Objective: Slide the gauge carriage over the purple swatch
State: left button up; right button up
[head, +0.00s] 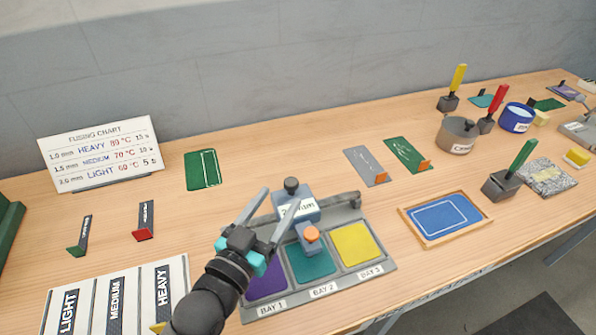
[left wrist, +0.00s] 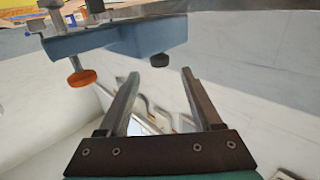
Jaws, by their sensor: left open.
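The blue gauge carriage (head: 297,208) sits on the rail of the grey gauge base (head: 376,261), over the teal swatch (head: 311,264) in the middle bay. It has a dark knob on top and an orange-tipped plunger in front. The purple swatch (head: 266,284) lies in bay 1, partly hidden by my left gripper. The yellow swatch (head: 355,245) lies in bay 3. My left gripper (head: 272,213) is open beside the carriage's left end, with nothing between its fingers. In the left wrist view the carriage (left wrist: 120,38) shows beyond the open fingers (left wrist: 160,80). My right gripper is not in view.
A fusing chart (head: 100,153) stands at the back left, and a striped card (head: 120,295) lies at the front left. A framed blue pad (head: 444,217) lies right of the gauge. Pots and handled tools stand farther right.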

aim_at(294, 178)
pick_arm(q)
jog(key=b+x, duration=0.1)
jog(key=x, duration=0.8)
jog(key=shift+w+d, duration=0.1)
jog(key=shift+w, duration=0.1)
grip_shut()
dwell(1.2)
